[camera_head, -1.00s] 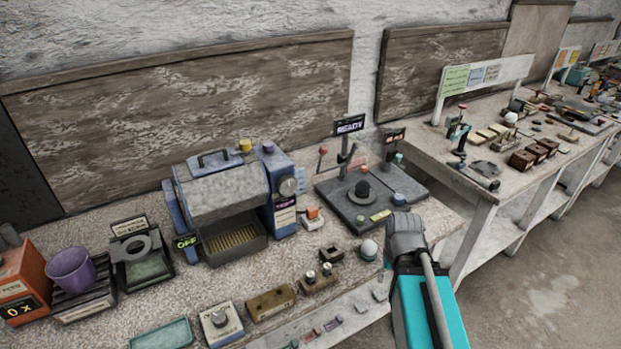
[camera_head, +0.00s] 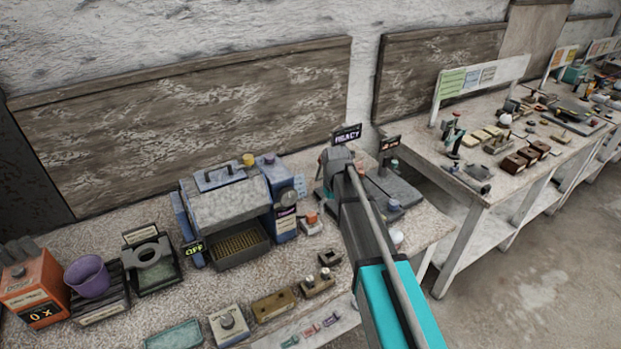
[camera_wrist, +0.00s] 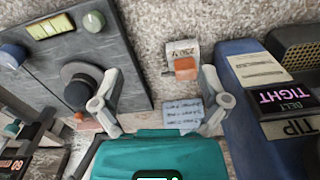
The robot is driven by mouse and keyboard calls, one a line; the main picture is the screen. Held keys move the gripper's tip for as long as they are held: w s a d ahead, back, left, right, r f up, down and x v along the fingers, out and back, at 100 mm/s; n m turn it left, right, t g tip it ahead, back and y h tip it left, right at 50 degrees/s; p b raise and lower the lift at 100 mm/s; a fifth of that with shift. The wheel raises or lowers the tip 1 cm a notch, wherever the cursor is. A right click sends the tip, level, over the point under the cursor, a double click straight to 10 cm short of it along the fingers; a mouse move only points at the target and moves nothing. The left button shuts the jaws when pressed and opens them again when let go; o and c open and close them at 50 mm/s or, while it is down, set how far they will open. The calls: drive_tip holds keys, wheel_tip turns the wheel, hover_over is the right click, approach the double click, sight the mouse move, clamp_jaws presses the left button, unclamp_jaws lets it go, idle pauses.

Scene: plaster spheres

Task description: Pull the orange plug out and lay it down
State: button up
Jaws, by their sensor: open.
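The orange plug (camera_head: 312,217) sits in a small pale socket block (camera_head: 308,229) on the speckled bench, just right of the blue machine. In the wrist view the orange plug (camera_wrist: 186,68) is on the near end of the block (camera_wrist: 182,50), ahead of my gripper and a little right of the middle between its fingers. My gripper (camera_wrist: 157,98) is open and empty, its two fingers spread apart above the bench. In the head view the gripper itself is hidden behind my arm.
The blue machine (camera_head: 282,204) with its tight belt label stands close to the plug on one side. A dark plate (camera_wrist: 50,55) with a black knob (camera_wrist: 82,92) lies on the other side, near a finger. A paper note (camera_wrist: 182,113) lies below the plug.

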wheel_tip(320, 180, up, 3)
drive_tip(key=n+p, duration=0.2)
hover_over(312, 214)
drive_tip(key=shift+a, duration=0.15)
drive_tip(key=shift+f, duration=0.1)
wheel_tip(312, 214, down, 14)
drive_tip(key=b, duration=1.3)
drive_tip(key=shift+r+b, duration=0.2)
drive_tip(key=shift+b, duration=0.2)
drive_tip(key=shift+c, duration=0.2)
clamp_jaws()
idle(0.4)
drive_tip(key=shift+r, duration=0.1)
